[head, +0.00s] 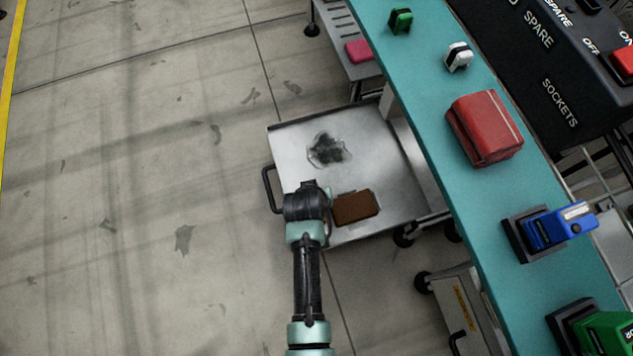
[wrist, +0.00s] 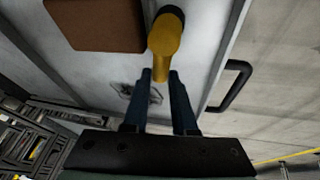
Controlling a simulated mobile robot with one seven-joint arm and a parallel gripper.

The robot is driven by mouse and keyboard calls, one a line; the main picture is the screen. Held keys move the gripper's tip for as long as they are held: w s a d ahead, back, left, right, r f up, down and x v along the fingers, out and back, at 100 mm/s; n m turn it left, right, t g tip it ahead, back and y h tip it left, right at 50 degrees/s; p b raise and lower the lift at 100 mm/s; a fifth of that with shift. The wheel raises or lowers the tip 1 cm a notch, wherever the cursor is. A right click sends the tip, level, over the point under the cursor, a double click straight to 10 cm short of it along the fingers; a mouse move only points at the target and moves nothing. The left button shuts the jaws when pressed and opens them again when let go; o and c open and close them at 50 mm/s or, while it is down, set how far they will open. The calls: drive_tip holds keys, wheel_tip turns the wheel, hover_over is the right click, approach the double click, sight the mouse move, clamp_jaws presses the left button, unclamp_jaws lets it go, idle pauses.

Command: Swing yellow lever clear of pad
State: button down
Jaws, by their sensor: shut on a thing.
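The yellow lever (wrist: 165,35) shows in the wrist view with a rounded end; my gripper (wrist: 160,82) is shut on its narrower part. The brown pad (wrist: 97,22) lies just left of the lever there. In the head view, the brown pad (head: 356,208) lies on a metal tray, right of the end of my arm. My arm hides the lever and the fingertips in that view.
The metal tray (head: 385,150) has a dark handle (head: 268,188) on its left and a dark stain behind the pad. A teal bench (head: 432,112) to the right carries a red case (head: 484,128) and a blue device (head: 556,227). The floor at left is clear.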

drive_tip(key=shift+s+a+r+n+p, duration=0.2)
drive_tip(key=shift+n+p, duration=0.3)
drive_tip(key=shift+p, duration=0.45)
drive_tip(key=shift+a+f+n+y+p, duration=0.15)
drive_tip(key=shift+f+n+y+p, duration=0.15)
drive_tip(key=shift+n+y, duration=0.15)
drive_tip(key=c, duration=0.7)
unclamp_jaws()
drive_tip(key=shift+r, duration=0.1)
drive_tip(key=p+v, duration=0.8)
drive_tip(key=v, duration=0.5)
drive_tip(key=shift+s, duration=0.1)
